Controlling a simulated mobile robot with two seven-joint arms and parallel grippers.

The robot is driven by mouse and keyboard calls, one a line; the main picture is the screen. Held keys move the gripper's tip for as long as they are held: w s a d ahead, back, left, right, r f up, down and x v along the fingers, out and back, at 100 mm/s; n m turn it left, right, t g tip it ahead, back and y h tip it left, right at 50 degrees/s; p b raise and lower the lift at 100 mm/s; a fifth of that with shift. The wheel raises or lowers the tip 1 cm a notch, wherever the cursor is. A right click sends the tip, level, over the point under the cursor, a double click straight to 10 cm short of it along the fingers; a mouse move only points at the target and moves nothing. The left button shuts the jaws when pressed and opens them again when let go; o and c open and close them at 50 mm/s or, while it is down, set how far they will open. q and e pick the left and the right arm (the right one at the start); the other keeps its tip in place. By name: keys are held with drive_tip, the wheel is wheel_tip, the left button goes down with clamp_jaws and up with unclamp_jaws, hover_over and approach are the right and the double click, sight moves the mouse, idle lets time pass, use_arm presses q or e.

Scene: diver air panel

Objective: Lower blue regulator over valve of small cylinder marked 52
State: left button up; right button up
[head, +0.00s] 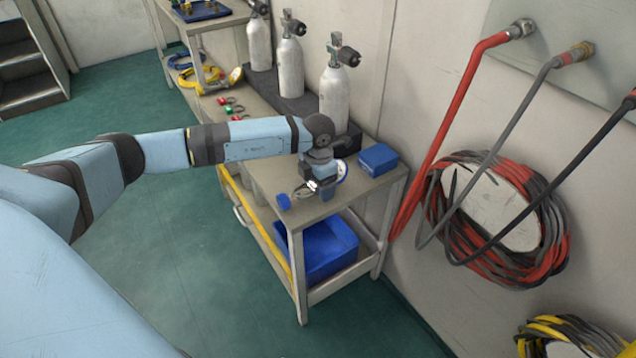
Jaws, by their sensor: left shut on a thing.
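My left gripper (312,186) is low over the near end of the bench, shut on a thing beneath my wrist. That thing appears to be the blue regulator (284,201), whose blue end shows just left of the fingers; the grip itself is small and partly hidden. Three pale cylinders stand upright in a row behind my forearm: a near one (334,97), a middle one (291,69) and a far one (260,43). Each has a valve with a dark knob on top. Their markings are not readable, so I cannot tell which is 52. My right gripper is out of view.
The cylinders stand along a black base on the bench (350,195) by the wall. A blue box (378,159) sits at the bench's right, and a blue bin (325,247) is on the shelf below. Red and grey hoses (545,245) hang on the right wall.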

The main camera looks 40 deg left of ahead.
use_arm(q)
drive_tip(key=shift+f, duration=0.4)
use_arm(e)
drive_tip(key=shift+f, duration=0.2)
use_arm(q)
drive_tip(key=o, duration=1.4)
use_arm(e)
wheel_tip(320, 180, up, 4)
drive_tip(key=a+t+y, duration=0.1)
use_arm(q)
wheel_tip(320, 180, up, 14)
drive_tip(key=p, duration=0.2)
drive_tip(key=shift+p, duration=0.4)
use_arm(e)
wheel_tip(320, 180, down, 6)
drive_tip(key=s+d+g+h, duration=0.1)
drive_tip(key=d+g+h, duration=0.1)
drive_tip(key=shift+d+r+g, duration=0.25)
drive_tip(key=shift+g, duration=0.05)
